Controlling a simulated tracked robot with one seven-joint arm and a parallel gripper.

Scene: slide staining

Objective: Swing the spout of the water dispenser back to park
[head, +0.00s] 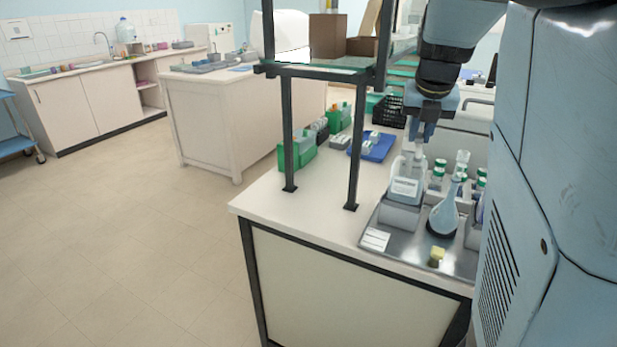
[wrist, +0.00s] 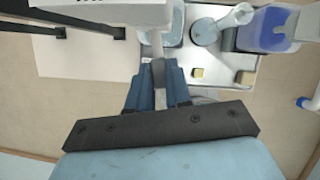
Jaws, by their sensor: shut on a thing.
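The exact direction of the spout is hidden by the fingers.
The metal tray (head: 375,241) carries a pale blue flask (head: 445,212), several green-capped bottles and a yellow block (head: 436,256). A shelf post (head: 357,140) stands left of my gripper. A blue tray (head: 376,150) and green racks (head: 298,150) lie behind. The bench's front left is clear.

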